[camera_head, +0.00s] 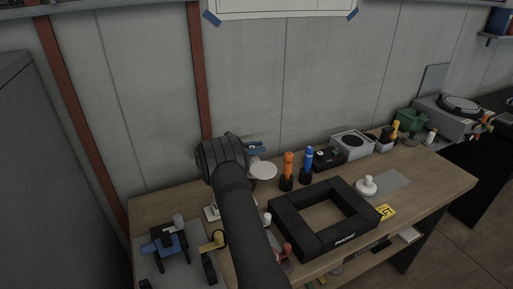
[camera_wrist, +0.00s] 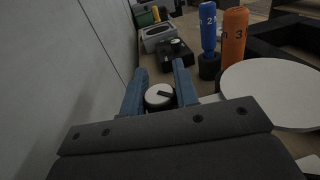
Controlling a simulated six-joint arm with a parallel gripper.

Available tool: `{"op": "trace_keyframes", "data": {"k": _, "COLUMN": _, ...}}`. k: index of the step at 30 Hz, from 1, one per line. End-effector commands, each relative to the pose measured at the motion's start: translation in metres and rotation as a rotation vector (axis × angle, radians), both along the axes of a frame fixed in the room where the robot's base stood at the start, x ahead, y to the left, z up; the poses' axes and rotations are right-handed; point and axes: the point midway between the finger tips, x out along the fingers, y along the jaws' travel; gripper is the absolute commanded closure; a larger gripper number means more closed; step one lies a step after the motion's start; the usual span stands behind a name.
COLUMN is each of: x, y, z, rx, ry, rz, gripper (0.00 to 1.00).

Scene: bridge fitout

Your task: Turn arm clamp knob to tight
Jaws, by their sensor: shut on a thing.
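The clamp knob (camera_wrist: 158,96) is a small round white cap with a dark side and a black pointer mark on top. In the wrist view it sits between the two blue fingers of my gripper (camera_wrist: 159,82), which is shut on it. The black mark points toward the right finger. In the head view my gripper (camera_head: 254,147) is at the back left of the bench, near the wall, and my forearm hides the knob and most of the arm clamp. A white round disc (camera_head: 263,170) is just below my fingers; it also shows at the right of the wrist view (camera_wrist: 275,92).
Orange (camera_head: 288,164) and blue (camera_head: 307,160) upright tools stand close to the right. A black square frame (camera_head: 290,238) lies mid-bench. A black box (camera_head: 327,157) and a grey box (camera_head: 352,145) stand along the wall. A blue clamp-like item (camera_head: 168,246) is at front left.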

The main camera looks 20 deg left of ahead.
Motion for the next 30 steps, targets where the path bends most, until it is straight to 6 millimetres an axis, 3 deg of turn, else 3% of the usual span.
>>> {"op": "trace_keyframes", "data": {"k": 14, "x": -0.0008, "y": -0.0006, "z": 0.0010, "rx": 0.003, "ry": 0.000, "rz": -0.059, "gripper": 0.95}}
{"op": "trace_keyframes", "data": {"k": 15, "x": -0.0008, "y": -0.0006, "z": 0.0010, "rx": 0.002, "ry": 0.000, "rz": -0.059, "gripper": 0.70}}
{"op": "trace_keyframes", "data": {"k": 18, "x": -0.0009, "y": -0.0005, "z": 0.0010, "rx": 0.002, "ry": 0.000, "rz": -0.059, "gripper": 0.51}}
{"op": "trace_keyframes", "data": {"k": 30, "x": -0.0009, "y": -0.0005, "z": 0.0084, "rx": 0.003, "ry": 0.000, "rz": -0.058, "gripper": 0.51}}
